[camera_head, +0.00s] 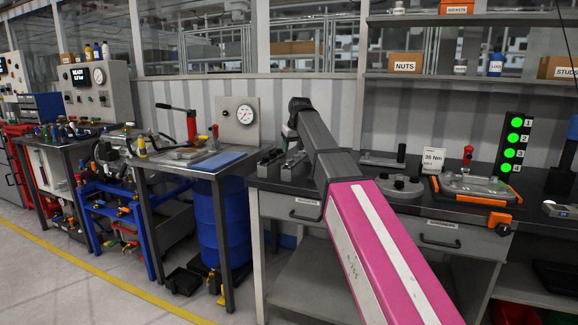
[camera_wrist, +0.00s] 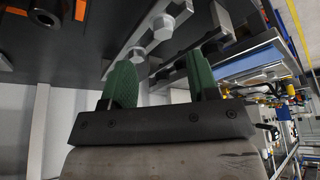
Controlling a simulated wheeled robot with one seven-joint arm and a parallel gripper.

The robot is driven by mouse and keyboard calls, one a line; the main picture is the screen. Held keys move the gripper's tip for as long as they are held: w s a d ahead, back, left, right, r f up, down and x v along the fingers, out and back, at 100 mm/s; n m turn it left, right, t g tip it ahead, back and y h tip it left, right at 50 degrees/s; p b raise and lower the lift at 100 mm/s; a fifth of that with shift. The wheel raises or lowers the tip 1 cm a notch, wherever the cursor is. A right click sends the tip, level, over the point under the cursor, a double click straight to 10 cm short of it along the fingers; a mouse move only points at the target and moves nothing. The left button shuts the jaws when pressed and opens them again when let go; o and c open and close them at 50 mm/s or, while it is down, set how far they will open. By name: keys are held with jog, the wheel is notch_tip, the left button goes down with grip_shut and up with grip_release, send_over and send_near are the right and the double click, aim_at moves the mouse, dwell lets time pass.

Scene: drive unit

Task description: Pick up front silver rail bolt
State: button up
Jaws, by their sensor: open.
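In the wrist view, my gripper (camera_wrist: 160,72) shows two green fingers spread apart, with nothing between them. Silver hex bolts sit on narrow rails past the fingertips: one bolt (camera_wrist: 162,26) with a larger head, and another bolt (camera_wrist: 137,53) on the same rail, nearer the left finger. A second rail (camera_wrist: 222,38) runs beyond the right finger, which partly covers it. I cannot tell for sure which bolt is the front one. In the head view, the rail blocks (camera_head: 293,165) stand on the bench's left end, and my arm hides most of the gripper above them.
The dark workbench (camera_head: 270,182) also holds a round grey flange (camera_head: 400,186), a 35 Nm card (camera_head: 433,160), and a tray with orange corners (camera_head: 476,190). A lower table with a blue mat (camera_head: 221,161) stands left, across a gap.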

aim_at(289, 161)
jog(key=shift+a+x, duration=0.2)
jog(key=shift+x, duration=2.7)
jog(key=shift+s, duration=0.1)
grip_shut()
